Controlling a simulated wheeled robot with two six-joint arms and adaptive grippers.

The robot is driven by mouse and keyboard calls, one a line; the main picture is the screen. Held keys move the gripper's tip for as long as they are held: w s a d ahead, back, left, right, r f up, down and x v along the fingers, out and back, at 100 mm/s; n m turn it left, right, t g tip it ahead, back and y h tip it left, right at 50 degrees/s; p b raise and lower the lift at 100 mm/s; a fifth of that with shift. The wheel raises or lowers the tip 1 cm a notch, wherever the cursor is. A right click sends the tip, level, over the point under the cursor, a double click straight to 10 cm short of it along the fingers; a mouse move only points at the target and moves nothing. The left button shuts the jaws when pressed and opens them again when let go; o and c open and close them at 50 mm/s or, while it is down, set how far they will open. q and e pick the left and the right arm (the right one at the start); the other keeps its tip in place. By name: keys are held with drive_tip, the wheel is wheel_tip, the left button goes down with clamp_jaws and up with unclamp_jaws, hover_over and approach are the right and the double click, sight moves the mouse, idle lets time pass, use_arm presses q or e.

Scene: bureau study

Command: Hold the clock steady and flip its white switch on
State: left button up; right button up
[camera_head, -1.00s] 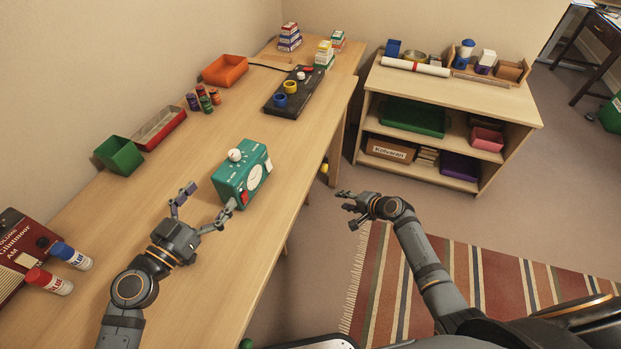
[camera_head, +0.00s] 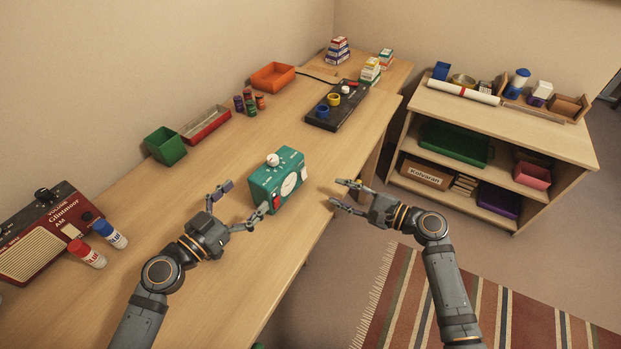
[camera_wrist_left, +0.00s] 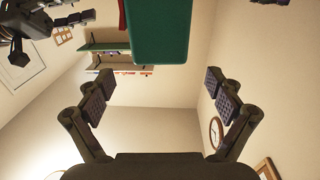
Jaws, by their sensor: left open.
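The clock (camera_head: 262,187) is a teal box standing on the desk, with a white round dial, a white knob on top and a red patch low on its front. A small pale spot is at the front's right edge; I cannot tell whether it is the white switch. My left gripper (camera_head: 245,197) is open at the clock's left side, one fingertip close to its lower front corner; contact is unclear. In the left wrist view the clock (camera_wrist_left: 160,35) is ahead, between and beyond the spread fingers. My right gripper (camera_head: 337,191) is open and empty, right of the clock, apart from it.
A black board with rings (camera_head: 339,107) lies behind the clock. A green box (camera_head: 165,146), a red tray (camera_head: 206,125) and an orange bin (camera_head: 273,77) line the wall. Glue sticks (camera_head: 88,253) and a radio (camera_head: 45,235) are left. A shelf (camera_head: 500,118) stands right.

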sight(273, 168)
use_arm(q)
drive_tip(key=x, duration=1)
drive_tip(key=shift+w+d, duration=0.15)
drive_tip(key=shift+d, duration=0.05)
drive_tip(key=shift+c, duration=0.2)
drive_tip(key=c, duration=1.4)
drive_tip(key=shift+c, duration=0.6)
use_arm(e)
drive_tip(key=shift+c, duration=0.6)
drive_tip(key=shift+d, duration=0.2)
drive_tip(key=shift+c, duration=1.2)
drive_tip(key=d+m, duration=0.1)
drive_tip(key=m, duration=0.1)
drive_tip(key=s+d+m, duration=0.1)
drive_tip(key=m, duration=0.2)
drive_tip(key=s+d+m, duration=0.1)
drive_tip(key=m, duration=0.1)
drive_tip(key=shift+d+r+m, duration=0.2)
drive_tip(key=shift+d+m, duration=0.2)
clamp_jaws()
drive_tip(key=shift+s+d+r+m, duration=0.1)
drive_tip(key=shift+s+d+m, duration=0.15)
drive_tip(key=shift+m, duration=0.65)
